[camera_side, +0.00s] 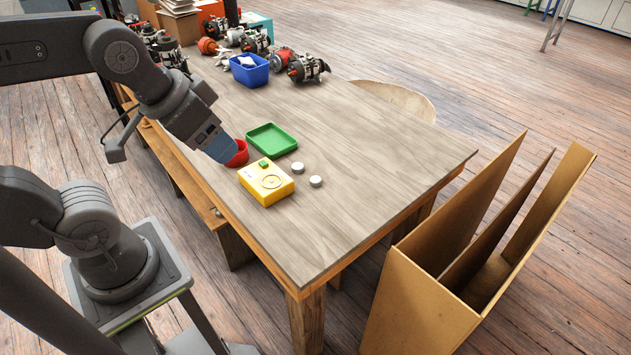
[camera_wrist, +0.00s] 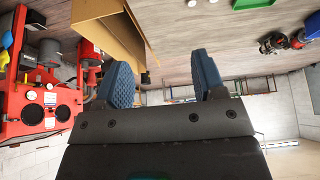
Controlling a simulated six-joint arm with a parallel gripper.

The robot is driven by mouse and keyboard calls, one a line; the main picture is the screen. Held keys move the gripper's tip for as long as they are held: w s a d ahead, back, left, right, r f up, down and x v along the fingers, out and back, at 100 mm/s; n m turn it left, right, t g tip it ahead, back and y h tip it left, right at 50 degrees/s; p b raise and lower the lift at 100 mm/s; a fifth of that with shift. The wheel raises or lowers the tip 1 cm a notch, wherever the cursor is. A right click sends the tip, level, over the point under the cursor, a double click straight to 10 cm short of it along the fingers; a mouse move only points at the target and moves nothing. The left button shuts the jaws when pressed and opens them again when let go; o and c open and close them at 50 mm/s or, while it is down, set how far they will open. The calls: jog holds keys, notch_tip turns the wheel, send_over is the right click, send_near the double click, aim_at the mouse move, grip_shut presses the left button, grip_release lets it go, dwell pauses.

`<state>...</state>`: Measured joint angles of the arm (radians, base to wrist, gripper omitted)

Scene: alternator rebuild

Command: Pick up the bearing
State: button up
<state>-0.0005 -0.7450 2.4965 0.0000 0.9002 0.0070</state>
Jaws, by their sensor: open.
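Two small pale round pieces lie on the wooden table, one (camera_side: 298,167) behind the other (camera_side: 315,181), just right of a yellow block (camera_side: 266,184). Either could be the bearing; they are too small to tell. My gripper (camera_side: 226,152) is at the table's left side, with a blue finger in front of a red round container (camera_side: 238,154). I cannot tell whether they touch. In the wrist view my gripper (camera_wrist: 164,62) has its two blue fingers spread apart, with nothing between them.
A green tray (camera_side: 271,137) sits behind the yellow block. A blue bin (camera_side: 249,71) and several alternators (camera_side: 307,67) stand at the table's back. The table's (camera_side: 385,160) right and front parts are clear. A tall cardboard box (camera_side: 420,299) stands beyond the right edge.

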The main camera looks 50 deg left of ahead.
jog(key=w+a+m+g, duration=0.2)
jog(key=w+m, duration=0.3)
jog(key=w, duration=0.6)
jog(key=m+g, duration=0.4)
jog(key=m, duration=0.6)
send_over(315, 179)
notch_tip(315, 179, down, 16)
jog(key=f, duration=0.1)
notch_tip(315, 179, down, 8)
jog(key=shift+w+a+f, duration=0.1)
jog(key=shift+w, duration=0.05)
jog(key=shift+f, duration=2.8)
jog(key=shift+c, duration=0.3)
jog(key=c, duration=1)
jog(key=shift+o, duration=0.2)
jog(key=shift+r, duration=0.2)
